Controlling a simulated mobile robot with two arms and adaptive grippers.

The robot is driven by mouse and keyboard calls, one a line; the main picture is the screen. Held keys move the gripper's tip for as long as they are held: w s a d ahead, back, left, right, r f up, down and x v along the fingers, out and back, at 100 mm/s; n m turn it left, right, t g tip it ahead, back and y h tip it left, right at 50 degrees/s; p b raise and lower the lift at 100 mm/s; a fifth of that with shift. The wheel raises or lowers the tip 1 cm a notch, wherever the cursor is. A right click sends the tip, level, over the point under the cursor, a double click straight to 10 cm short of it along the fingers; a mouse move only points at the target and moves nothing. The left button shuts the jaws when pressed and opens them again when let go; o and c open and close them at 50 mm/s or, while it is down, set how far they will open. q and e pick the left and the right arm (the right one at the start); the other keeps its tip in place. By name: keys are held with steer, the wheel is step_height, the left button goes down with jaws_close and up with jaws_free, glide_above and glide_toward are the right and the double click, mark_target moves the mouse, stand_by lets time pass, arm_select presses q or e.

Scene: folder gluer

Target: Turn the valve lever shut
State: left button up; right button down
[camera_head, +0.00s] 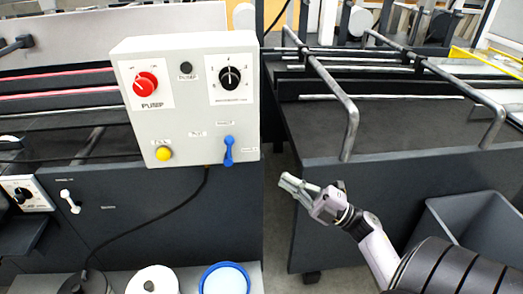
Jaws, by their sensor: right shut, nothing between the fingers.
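A grey-white control box (205,70) stands at centre left. A small blue lever (228,151) is on its lower right, roughly upright, with small labels above and beside it. A white lever (70,201) is on the dark machine panel at lower left, tilted. The labels are too small to read, so I cannot tell for sure which is the valve lever. My right gripper (289,186) is shut and empty, to the right of and below the blue lever, apart from it. My left gripper is not in view.
The box also carries a red knob (146,84), a black knob (230,77) and a yellow button (164,154). A black cable (175,214) hangs below it. A blue-rimmed container (224,279) and a white roll (152,280) are below. A grey bin (470,225) is at right.

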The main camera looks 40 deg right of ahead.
mark_target(230, 146)
steer(key=p+x, duration=0.3)
steer(key=x, duration=1.1)
steer(key=shift+p, duration=0.4)
steer(key=shift+s, duration=0.1)
steer(key=shift+r+p, duration=0.15)
steer(key=shift+p, duration=0.15)
steer(key=shift+w+a+r+n+g+p, duration=0.35)
steer(key=shift+g+p, duration=0.35)
steer(key=shift+p, duration=0.4)
steer(key=shift+w+f, duration=0.1)
steer(key=shift+f, duration=0.1)
steer(key=shift+f, duration=0.1)
